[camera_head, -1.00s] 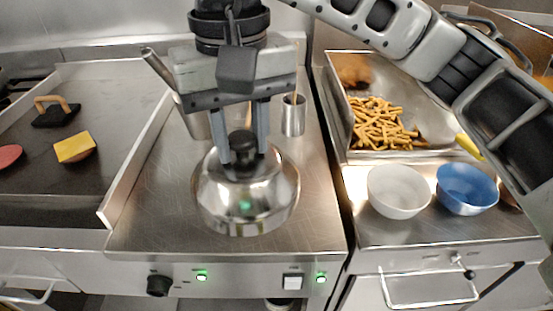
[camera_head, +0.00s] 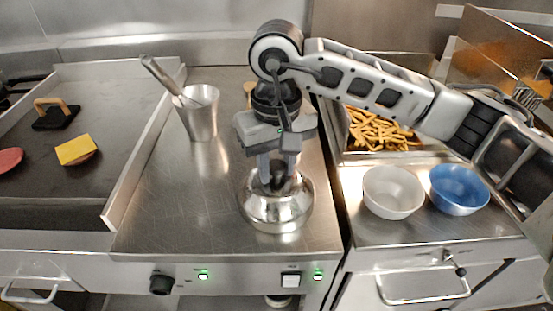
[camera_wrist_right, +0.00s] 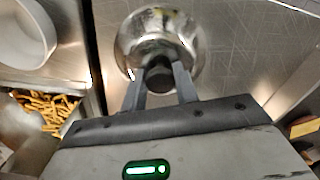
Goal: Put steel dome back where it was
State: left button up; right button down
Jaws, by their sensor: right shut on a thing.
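The steel dome (camera_head: 275,212) is a shiny round cover with a black knob, near the right front of the steel counter (camera_head: 170,215). My right gripper (camera_head: 278,178) is above it with its fingers shut on the knob. The wrist view shows the dome (camera_wrist_right: 140,35) beyond the fingers of the right gripper (camera_wrist_right: 160,82), with the dark knob between them. The dome looks upright and at or close to the counter top; I cannot tell whether it touches. My left gripper is not in view.
A steel cup (camera_head: 200,118) with utensils stands at the back left of the counter. A griddle (camera_head: 60,180) with a cheese-topped patty (camera_head: 77,150) is at left. A white bowl (camera_head: 393,193), a blue bowl (camera_head: 459,190) and a tray of fries (camera_head: 375,132) are at right. The counter's left middle is clear.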

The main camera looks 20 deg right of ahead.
jog(key=shift+f+b, duration=0.3)
jog(key=shift+b, duration=0.05)
jog(key=c, duration=1.1)
grip_release()
jog(key=shift+r, duration=0.1)
jog(key=shift+o, duration=0.2)
notch_tip(320, 180, up, 12)
jog(key=shift+r, duration=0.25)
